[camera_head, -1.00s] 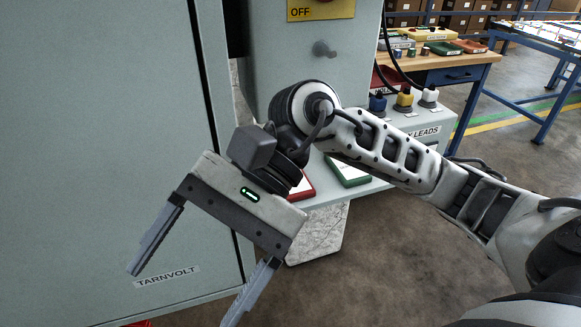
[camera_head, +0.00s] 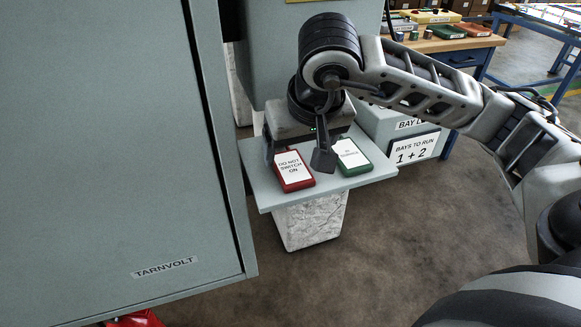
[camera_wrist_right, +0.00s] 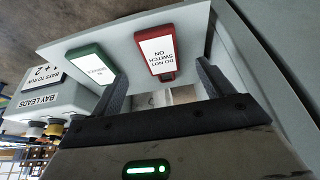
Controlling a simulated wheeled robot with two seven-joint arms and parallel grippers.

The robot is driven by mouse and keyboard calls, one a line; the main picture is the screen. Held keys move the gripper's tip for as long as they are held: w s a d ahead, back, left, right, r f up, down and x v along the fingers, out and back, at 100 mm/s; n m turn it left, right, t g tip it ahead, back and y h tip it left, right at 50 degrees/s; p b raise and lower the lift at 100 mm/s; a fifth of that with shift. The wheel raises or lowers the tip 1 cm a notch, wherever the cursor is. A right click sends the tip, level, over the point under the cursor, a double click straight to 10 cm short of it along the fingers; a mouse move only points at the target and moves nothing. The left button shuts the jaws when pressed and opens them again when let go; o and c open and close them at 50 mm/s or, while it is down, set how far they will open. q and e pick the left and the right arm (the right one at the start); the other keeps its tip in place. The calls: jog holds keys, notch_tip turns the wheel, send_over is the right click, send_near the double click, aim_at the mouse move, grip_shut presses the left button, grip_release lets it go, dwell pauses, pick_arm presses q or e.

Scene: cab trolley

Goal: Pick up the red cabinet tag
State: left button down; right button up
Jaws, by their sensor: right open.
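The red cabinet tag (camera_head: 292,171), with a white label reading "DO NOT SWITCH ON", lies flat on a small grey shelf (camera_head: 277,200). It also shows in the right wrist view (camera_wrist_right: 158,53). My right gripper (camera_head: 298,162) is open and points down over the shelf. In the right wrist view its two fingers (camera_wrist_right: 162,80) stand on either side of the red tag's near end, with nothing held between them. In the head view, one finger stands between the red tag and the green tag (camera_head: 350,157). My left gripper is out of view.
The green tag lies right of the red one on the shelf. A large grey cabinet (camera_head: 110,150) marked TARNVOLT stands at the left. A "BAYS TO RUN 1 + 2" sign (camera_head: 411,150) is at the right. A marbled bin (camera_head: 310,222) stands below the shelf.

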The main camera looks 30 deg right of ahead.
aim_at(293, 168)
jog(key=shift+w+d+f, duration=0.1)
jog(key=shift+w+f, duration=0.15)
jog(key=shift+f, duration=0.35)
jog(key=p+x, duration=0.1)
jog(key=x, duration=0.3)
jog(key=shift+w+d+f, duration=0.1)
jog(key=shift+w+f, duration=0.05)
jog(key=shift+f, duration=0.05)
jog(key=shift+w+f, duration=0.15)
jog(key=shift+f, duration=0.2)
jog(key=shift+c, duration=0.3)
jog(key=c, duration=1.1)
jog(key=shift+r, duration=0.15)
